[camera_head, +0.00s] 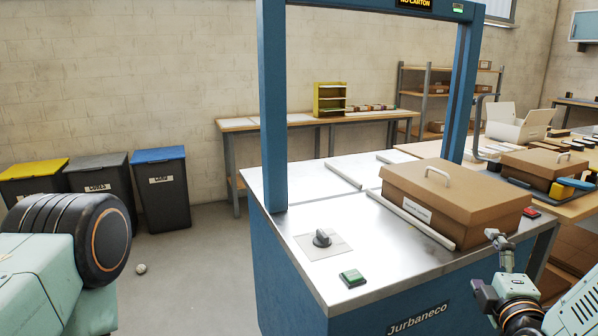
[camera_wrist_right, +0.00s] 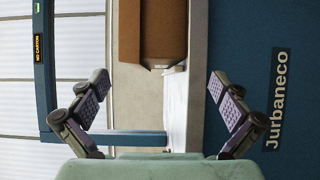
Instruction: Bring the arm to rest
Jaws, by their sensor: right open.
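My right gripper (camera_head: 500,250) is at the lower right of the head view, beside the front right corner of the blue machine (camera_head: 300,265). In the right wrist view my right gripper (camera_wrist_right: 158,78) has its two fingers wide apart, with nothing between the pads. The machine and a brown carton (camera_wrist_right: 163,30) show beyond the fingers there. My left gripper is out of the head view; only part of my left arm shows at the left edge.
A closed carton (camera_head: 455,200) with a handle sits on the machine's steel top. A knob (camera_head: 322,238), a green button (camera_head: 352,277) and a red button (camera_head: 531,212) are there too. Bins (camera_head: 160,190) stand along the left wall. Floor between bins and machine is mostly clear.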

